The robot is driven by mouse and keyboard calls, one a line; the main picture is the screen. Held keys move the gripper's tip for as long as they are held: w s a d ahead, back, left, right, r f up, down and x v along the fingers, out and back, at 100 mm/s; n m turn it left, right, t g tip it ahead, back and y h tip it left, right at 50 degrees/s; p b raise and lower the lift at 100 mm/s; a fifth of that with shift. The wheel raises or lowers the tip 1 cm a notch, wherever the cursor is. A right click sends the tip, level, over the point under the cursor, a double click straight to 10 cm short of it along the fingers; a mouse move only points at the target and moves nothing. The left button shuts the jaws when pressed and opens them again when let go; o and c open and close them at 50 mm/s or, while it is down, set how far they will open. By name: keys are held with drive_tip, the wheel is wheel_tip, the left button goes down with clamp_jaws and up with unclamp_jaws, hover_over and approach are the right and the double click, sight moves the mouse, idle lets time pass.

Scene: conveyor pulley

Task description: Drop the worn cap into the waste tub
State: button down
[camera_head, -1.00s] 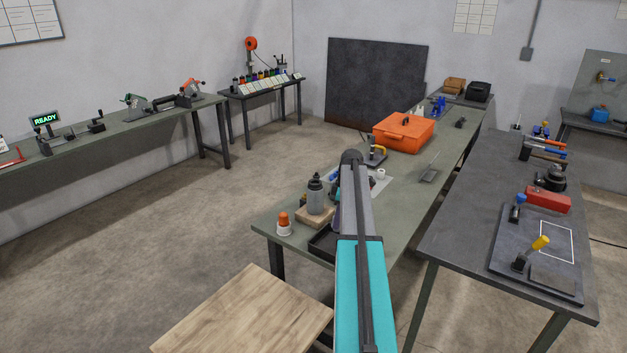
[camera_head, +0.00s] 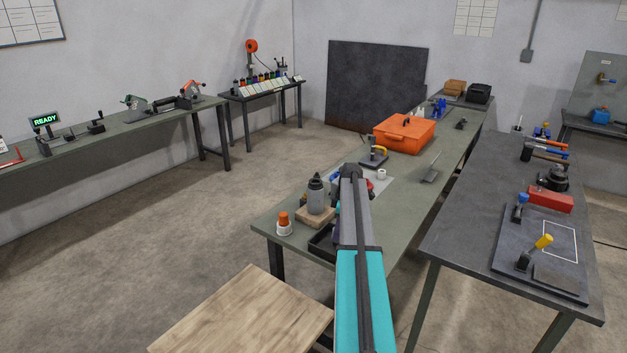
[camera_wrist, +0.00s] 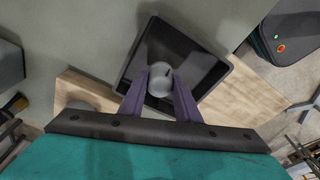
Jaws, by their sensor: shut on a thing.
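In the wrist view my gripper (camera_wrist: 160,82) has its two purple fingers shut on a grey round cap (camera_wrist: 161,76). The cap is held in front of a dark square tub (camera_wrist: 212,77), overlapping its interior in the picture; I cannot tell its height above it. In the head view a dark open tub (camera_head: 321,245) shows at the bench's near end, partly hidden by my arm. My gripper and the cap are mostly hidden behind my arm there.
An orange case (camera_head: 404,135) sits farther along the bench. A wooden top (camera_head: 240,315) lies in front. A second bench (camera_head: 460,210) is at right.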

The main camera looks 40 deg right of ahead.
drive_tip(key=c, duration=1.3)
unclamp_jaws()
drive_tip(key=shift+o, duration=0.2)
wheel_tip(320, 180, up, 14)
drive_tip(key=s+d+b, duration=0.1)
drive_tip(key=b, duration=0.2)
drive_tip(key=shift+s+f+b, duration=0.15)
drive_tip(key=shift+s+b, duration=0.15)
drive_tip(key=shift+s, duration=0.05)
drive_tip(key=shift+d, duration=0.1)
